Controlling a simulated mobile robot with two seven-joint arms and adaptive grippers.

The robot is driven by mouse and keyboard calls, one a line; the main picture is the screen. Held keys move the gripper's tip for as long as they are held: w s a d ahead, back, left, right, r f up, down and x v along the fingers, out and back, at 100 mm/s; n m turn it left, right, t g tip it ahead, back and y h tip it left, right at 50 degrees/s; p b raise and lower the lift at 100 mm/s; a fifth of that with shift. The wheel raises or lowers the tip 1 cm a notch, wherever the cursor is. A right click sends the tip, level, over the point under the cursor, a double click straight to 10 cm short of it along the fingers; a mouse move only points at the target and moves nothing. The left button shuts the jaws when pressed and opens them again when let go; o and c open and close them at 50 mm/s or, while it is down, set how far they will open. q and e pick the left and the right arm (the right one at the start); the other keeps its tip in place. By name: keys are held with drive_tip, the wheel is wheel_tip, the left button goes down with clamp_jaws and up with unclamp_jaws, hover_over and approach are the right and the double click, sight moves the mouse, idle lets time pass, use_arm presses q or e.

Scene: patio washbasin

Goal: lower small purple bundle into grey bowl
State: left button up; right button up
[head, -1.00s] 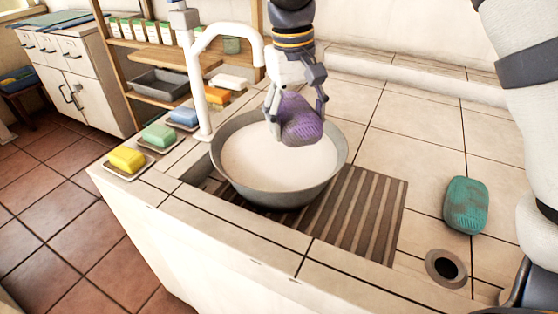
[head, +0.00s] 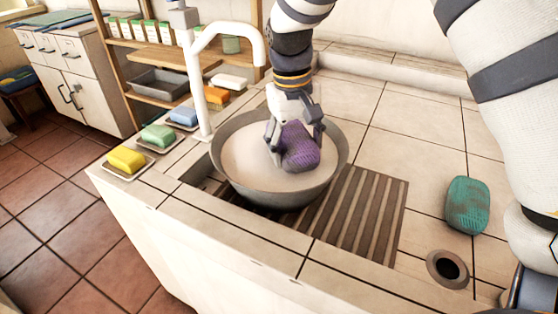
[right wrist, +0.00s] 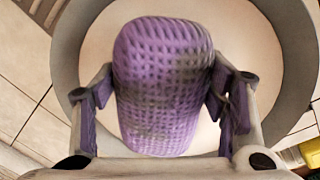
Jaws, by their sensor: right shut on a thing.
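The small purple bundle (head: 299,149) has a waffle weave with dark grey smudges; it also shows large in the right wrist view (right wrist: 160,85). My right gripper (head: 294,145) is shut on it, one finger on each side. The grey bowl (head: 230,180) stands on the counter and holds pale, whitish contents (head: 248,158). The bundle is inside the rim's outline in the head view, low over the contents. I cannot tell whether it touches them. My left gripper is not in view.
A white tap (head: 204,85) arches at the bowl's back left. A brown slatted mat (head: 365,215) lies under and right of the bowl. Yellow (head: 126,159), green (head: 158,135) and blue soaps line the left edge. A teal bundle (head: 466,205) lies right, near a drain hole (head: 447,268).

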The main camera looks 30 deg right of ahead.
drive_tip(key=shift+f, duration=2.35)
drive_tip(key=shift+f, duration=0.1)
drive_tip(key=o, duration=1.3)
drive_tip(key=r, duration=0.8)
drive_tip(key=a+r, duration=0.1)
drive_tip(key=r, duration=0.3)
drive_tip(key=shift+w+a, duration=0.1)
